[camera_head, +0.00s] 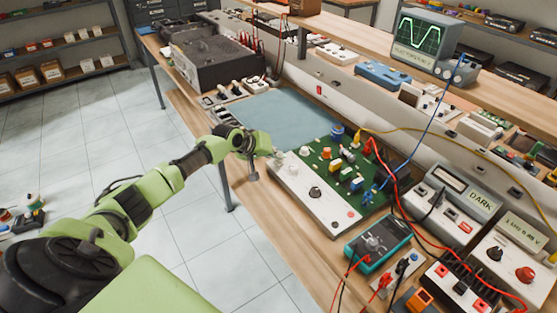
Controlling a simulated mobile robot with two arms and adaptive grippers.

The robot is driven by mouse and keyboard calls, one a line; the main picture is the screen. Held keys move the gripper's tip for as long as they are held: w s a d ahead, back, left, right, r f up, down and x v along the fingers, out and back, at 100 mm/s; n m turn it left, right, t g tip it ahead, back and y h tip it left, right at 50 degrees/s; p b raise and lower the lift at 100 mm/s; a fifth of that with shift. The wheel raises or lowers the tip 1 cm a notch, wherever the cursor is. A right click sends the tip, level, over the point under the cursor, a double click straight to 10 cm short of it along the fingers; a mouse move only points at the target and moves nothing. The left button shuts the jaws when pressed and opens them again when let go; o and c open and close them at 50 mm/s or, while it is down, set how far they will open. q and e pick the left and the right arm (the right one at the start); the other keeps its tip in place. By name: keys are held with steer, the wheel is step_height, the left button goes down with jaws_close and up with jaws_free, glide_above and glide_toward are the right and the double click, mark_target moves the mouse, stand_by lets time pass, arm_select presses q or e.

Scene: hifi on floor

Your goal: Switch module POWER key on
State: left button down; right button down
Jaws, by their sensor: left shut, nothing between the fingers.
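The module is a white front panel (334,209) with black and light knobs, joined to a green circuit board (322,160) with coloured parts, on the wooden bench. My left gripper (276,163) is shut and empty, at the far left end of the white panel. I cannot tell whether it touches the panel. The POWER key cannot be made out; the gripper may be covering that end of the panel. A black knob (315,192) and a small red spot (351,212) show further along the panel. My right gripper is not in view.
A blue-grey mat (285,113) lies clear behind the gripper. A teal multimeter (378,243) with red and black leads stands at the panel's near right end. Red, blue and yellow wires cross above the board.

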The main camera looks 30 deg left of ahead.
mark_target(277, 163)
arm_select(q)
step_height(277, 163, up, 6)
steer(key=p, duration=0.6)
steer(key=shift+r, duration=0.1)
stand_by(0.4)
